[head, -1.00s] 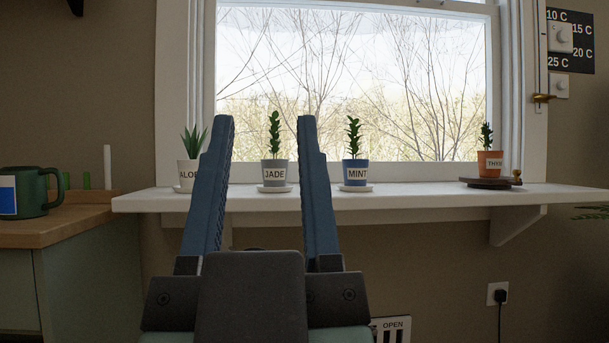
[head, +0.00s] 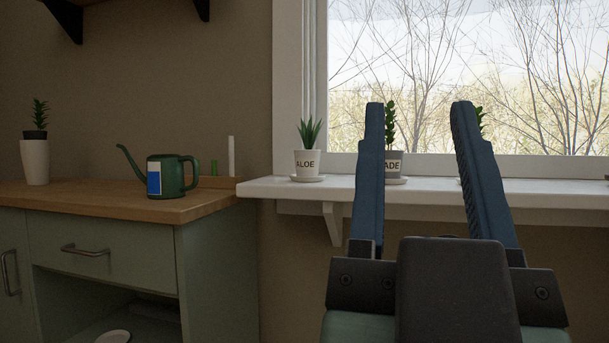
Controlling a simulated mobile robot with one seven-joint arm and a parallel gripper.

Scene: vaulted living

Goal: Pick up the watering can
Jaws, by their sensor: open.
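The watering can (head: 176,177) is dark green with a long spout pointing left, a handle on its right and a blue-and-white label on its side. It stands upright on the wooden counter (head: 105,207), left of the window shelf. My gripper (head: 418,108) is at the right of the head view, with its two blue fingers spread apart and nothing between them. It is well to the right of the can and does not touch it.
A white window shelf (head: 262,187) holds an aloe pot (head: 308,163) and a jade pot (head: 394,168) partly behind my left finger. A plant in a white pot (head: 34,162) stands at the counter's left. Small green and white upright pieces stand behind the can.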

